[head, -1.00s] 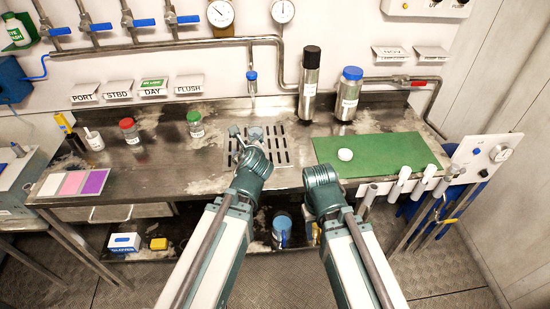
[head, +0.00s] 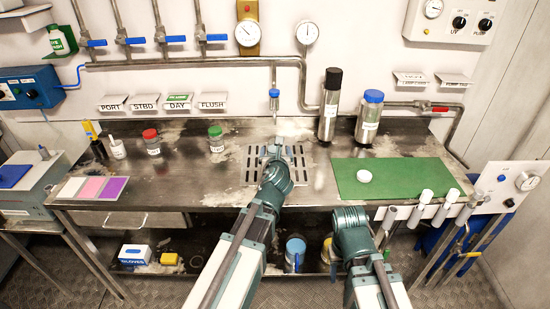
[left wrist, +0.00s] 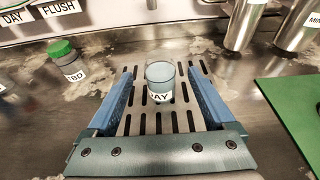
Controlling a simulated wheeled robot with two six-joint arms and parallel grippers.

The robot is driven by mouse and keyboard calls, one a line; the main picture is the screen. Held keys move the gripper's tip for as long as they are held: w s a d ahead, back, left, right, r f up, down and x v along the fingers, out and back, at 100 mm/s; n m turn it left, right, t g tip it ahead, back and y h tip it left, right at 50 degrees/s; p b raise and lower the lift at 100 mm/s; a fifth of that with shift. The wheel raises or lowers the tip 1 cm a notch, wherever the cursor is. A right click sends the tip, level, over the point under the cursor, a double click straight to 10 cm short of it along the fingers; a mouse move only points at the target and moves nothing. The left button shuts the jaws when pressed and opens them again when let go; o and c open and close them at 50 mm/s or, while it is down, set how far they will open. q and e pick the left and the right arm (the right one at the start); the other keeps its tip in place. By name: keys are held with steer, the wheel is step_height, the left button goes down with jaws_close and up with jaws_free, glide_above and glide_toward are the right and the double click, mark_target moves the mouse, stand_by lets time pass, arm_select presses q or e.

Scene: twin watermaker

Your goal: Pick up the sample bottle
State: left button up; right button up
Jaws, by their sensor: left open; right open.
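A clear, lidless sample bottle (left wrist: 160,80) with a partly visible label ending in "AY" stands upright on the slotted drain grate (left wrist: 188,118) in the left wrist view. My left gripper (left wrist: 160,98) is open, with its blue fingers on either side of the bottle and gaps on both sides. In the head view my left gripper (head: 280,155) is over the grate (head: 302,172), and the bottle is largely hidden there. My right arm ends at the bench's front edge; its gripper fingers are not visible.
A red-capped bottle (head: 151,141) and a green-capped bottle (head: 216,139) stand left of the grate. A tap (head: 274,96) hangs above it. Two steel flasks stand behind the green mat (head: 400,182), which carries a white cap (head: 364,176).

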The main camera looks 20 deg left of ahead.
mark_target(275, 152)
arm_select(q)
steer(key=shift+x, duration=1.35)
steer(key=b+x, duration=0.2)
steer(key=x, duration=0.3)
steer(key=shift+w+a+f, duration=0.1)
steer(key=shift+a+f, duration=0.05)
steer(key=shift+f, duration=0.05)
steer(key=shift+r, duration=0.1)
jaws_close()
